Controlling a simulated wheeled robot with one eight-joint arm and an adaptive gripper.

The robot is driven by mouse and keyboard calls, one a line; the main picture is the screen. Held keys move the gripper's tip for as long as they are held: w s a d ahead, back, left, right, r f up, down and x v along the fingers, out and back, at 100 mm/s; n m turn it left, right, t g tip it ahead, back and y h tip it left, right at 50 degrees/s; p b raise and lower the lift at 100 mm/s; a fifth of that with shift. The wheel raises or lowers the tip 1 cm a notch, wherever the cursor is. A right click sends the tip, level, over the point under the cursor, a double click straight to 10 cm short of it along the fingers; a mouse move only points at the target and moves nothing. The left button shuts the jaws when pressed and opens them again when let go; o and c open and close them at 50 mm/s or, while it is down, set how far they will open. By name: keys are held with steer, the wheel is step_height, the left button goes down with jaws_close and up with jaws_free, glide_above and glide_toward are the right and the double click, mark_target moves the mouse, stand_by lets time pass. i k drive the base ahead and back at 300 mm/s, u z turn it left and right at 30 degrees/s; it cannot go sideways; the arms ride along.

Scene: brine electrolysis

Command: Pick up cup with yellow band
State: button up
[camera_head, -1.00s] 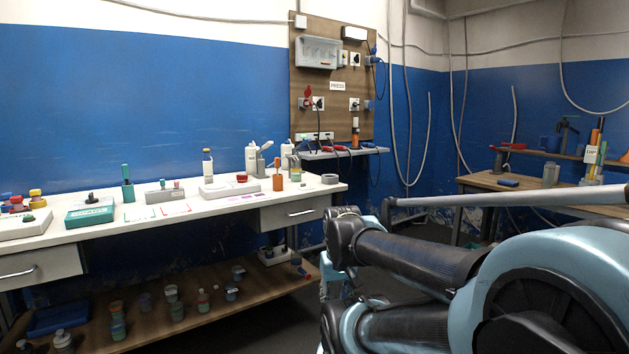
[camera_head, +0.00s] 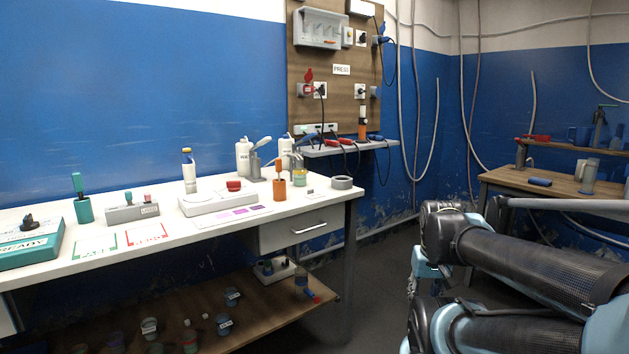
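A small clear cup (camera_head: 300,178) with a yellowish-green band stands upright near the right end of the white bench (camera_head: 345,197). It is behind and to the right of an orange holder (camera_head: 280,189). It is small in the picture, so I cannot be certain of the band's colour. Several small cups, one of them here (camera_head: 149,327), stand on the low wooden shelf (camera_head: 255,314); their bands are too small to tell. My arm is folded at the lower right, well apart from the bench. I cannot make out my gripper's fingers.
A grey tape roll (camera_head: 342,182) lies at the bench's right end. White bottles (camera_head: 244,158) stand behind the cup. A teal box (camera_head: 30,244) and a green holder (camera_head: 84,209) are at left. A wooden table (camera_head: 520,183) stands at right. The floor between is largely open.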

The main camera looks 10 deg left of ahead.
mark_target(300, 177)
steer(key=u, duration=0.35)
steer(key=i, duration=0.95)
steer(key=u, duration=0.5)
